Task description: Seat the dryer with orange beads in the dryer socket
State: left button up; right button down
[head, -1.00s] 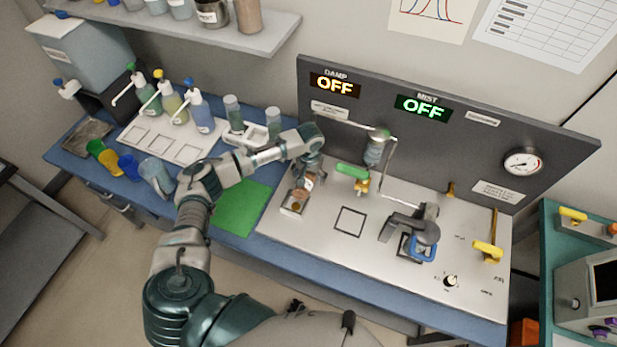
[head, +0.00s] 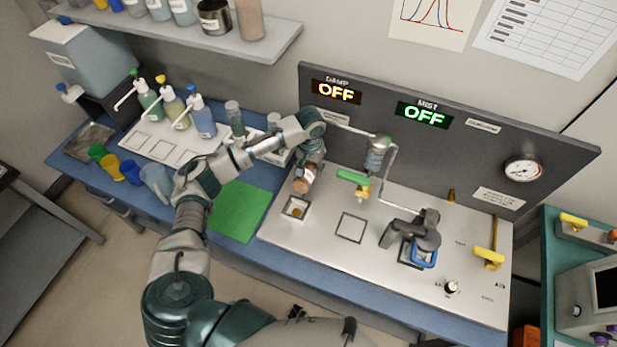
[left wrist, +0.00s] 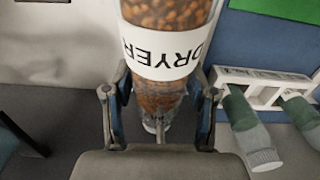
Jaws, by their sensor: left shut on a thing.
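My left gripper (head: 309,160) is shut on the dryer (head: 303,182), a clear cylinder of brown-orange beads. In the left wrist view the dryer (left wrist: 168,18) stands between the two fingers (left wrist: 160,98), with its white DRYER label upside down. In the head view it hangs tilted just above a small square socket (head: 287,213) at the left end of the pale panel, with a gap between them. The socket shows a brown-orange round spot inside. My right gripper is not in view.
A white rack (left wrist: 262,92) with green-and-grey cylinders stands left of the panel. A bent pipe (head: 392,165), a green-handled valve (head: 353,177) and a grey clamp (head: 405,232) stand on the panel. A green mat (head: 238,212) lies at its left. An outlined square (head: 351,227) is bare.

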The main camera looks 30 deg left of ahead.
pick_arm(q)
jog(key=shift+r, duration=0.85)
jog(key=shift+f, duration=0.1)
notch_tip(320, 180, down, 10)
jog(key=shift+r+p, duration=0.25)
jog(key=shift+p, duration=0.35)
jog(key=o, duration=1.6)
jog(key=shift+f, duration=0.15)
jog(key=shift+c, duration=0.2)
